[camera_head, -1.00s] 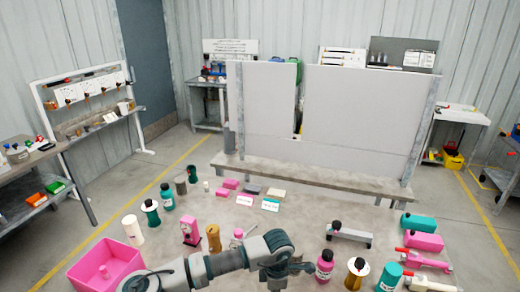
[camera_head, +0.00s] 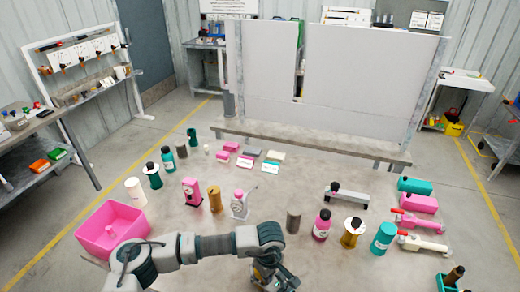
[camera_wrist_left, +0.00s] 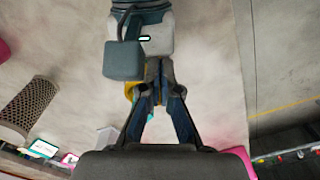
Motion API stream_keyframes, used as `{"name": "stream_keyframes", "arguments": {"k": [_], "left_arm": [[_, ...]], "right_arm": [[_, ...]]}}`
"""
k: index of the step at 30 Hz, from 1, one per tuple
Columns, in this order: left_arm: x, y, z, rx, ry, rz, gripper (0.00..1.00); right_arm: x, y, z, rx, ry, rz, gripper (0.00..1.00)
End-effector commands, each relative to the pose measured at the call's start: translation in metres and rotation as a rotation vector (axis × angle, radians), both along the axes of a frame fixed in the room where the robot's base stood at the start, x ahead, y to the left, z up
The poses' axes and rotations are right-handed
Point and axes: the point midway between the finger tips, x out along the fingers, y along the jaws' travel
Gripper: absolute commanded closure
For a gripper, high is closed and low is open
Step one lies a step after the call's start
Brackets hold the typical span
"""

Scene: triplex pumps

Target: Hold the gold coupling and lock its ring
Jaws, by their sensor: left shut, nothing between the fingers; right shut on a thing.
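My left gripper (camera_head: 273,276) is at the bottom centre of the head view, low over the table. In the left wrist view its two dark fingers (camera_wrist_left: 156,100) converge, shut and empty. A grey and dark teal part of my right arm shows above them in that view. A small gold piece, apparently the gold coupling (camera_wrist_left: 130,89), shows beside the fingertips, mostly hidden. My right gripper (camera_wrist_left: 153,72) appears shut on it, though its fingers are hard to separate from my left ones. The coupling's ring cannot be made out.
A pink bin (camera_head: 112,231) stands at the left. A dark perforated cylinder (camera_head: 293,221) stands just behind my left gripper. A grey-and-white panel (camera_head: 350,90) stands behind.

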Motion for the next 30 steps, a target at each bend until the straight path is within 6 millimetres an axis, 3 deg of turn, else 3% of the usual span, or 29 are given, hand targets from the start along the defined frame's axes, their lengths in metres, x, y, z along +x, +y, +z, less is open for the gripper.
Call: {"name": "stream_keyframes", "arguments": {"k": [6,30], "left_arm": [[0.0002,0.0001,-0.0089,0.000,0.000,0.000,1.00],[0.0046,0.0015,-0.0085,0.001,-0.003,0.003,1.00]], "right_arm": [[-0.0005,-0.0001,-0.0013,-0.001,0.002,0.000,1.00],[-0.0006,-0.0001,-0.0013,-0.001,0.001,0.001,1.00]]}}
